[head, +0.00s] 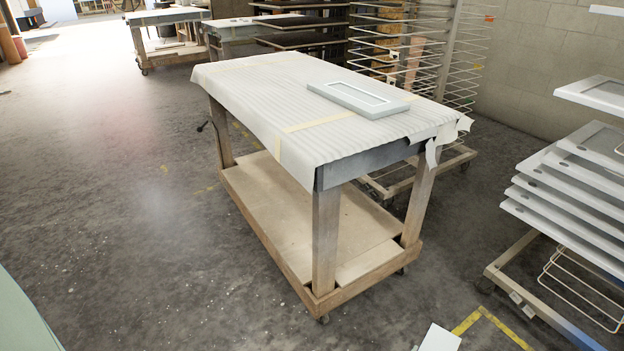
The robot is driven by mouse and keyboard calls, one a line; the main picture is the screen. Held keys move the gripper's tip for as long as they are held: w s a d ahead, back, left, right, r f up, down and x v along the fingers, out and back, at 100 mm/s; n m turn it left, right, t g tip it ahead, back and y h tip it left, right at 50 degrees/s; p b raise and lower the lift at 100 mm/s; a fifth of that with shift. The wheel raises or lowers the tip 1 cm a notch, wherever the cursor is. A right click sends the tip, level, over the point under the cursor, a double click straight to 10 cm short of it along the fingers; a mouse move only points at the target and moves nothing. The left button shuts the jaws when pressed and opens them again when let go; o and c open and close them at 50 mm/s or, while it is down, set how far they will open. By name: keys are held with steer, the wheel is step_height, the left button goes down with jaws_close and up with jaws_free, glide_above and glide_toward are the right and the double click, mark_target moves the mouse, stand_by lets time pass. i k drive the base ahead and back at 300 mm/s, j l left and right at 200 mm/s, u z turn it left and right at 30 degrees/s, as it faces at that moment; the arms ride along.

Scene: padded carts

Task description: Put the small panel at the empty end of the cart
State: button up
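The small panel (358,98) is a pale, thin rectangle with a recessed centre. It lies flat on the padded cart (255,95), close to the right long edge of the top. The cart top has a white ribbed cover that hangs over the sides, with pale yellow tape strips across it. The far-left part of the top and the near-left corner are bare. No other panel lies on the cart. My gripper is not in view.
A rack with several white panels (570,190) stands at the right. A tall wire rack (465,50) stands behind the cart. Other carts (165,17) stand at the back. A pale green surface (22,318) fills the lower left corner. The floor left of the cart is clear.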

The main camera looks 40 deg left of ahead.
mark_target(239, 66)
steer(key=k+u, duration=0.15)
steer(key=u, duration=2.2)
steer(key=i+l+u, duration=0.15)
steer(key=i, duration=0.3)
steer(key=i+l+u, duration=0.15)
steer(key=i, duration=0.25)
steer(key=i+l, duration=0.2)
steer(key=i, duration=0.15)
steer(key=i+l, duration=0.2)
steer(key=i, duration=0.2)
steer(key=i+l, duration=0.2)
steer(key=i, duration=3.9)
steer(key=i+z, duration=0.2)
steer(key=i, duration=0.95)
